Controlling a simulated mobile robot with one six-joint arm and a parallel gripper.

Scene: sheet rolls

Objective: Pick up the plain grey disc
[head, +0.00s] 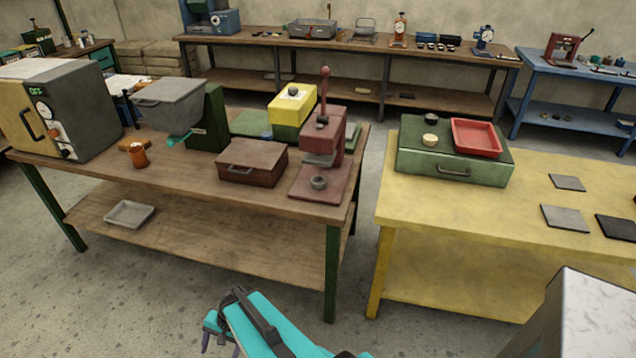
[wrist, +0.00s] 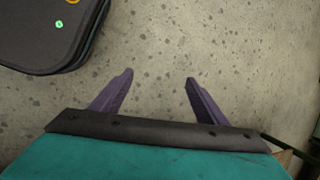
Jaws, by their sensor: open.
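I cannot pick out a plain grey disc with certainty. A small grey round piece (head: 318,182) with a darker hollow top sits on the base of the red press (head: 318,150). A cream disc (head: 430,140) and a black disc (head: 431,120) lie on the green case (head: 455,168) on the yellow table. My gripper (head: 216,334) is low in front of the brown bench, over the floor, far from these pieces. In the wrist view its two purple fingers (wrist: 159,79) stand apart with only bare concrete floor between them.
The brown bench (head: 95,160) also holds a grey oven, a hopper machine, a brown box and a yellow block. The yellow table (head: 440,212) carries a red tray (head: 476,138) and several flat plates. A floor gap separates the tables. Other benches stand behind.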

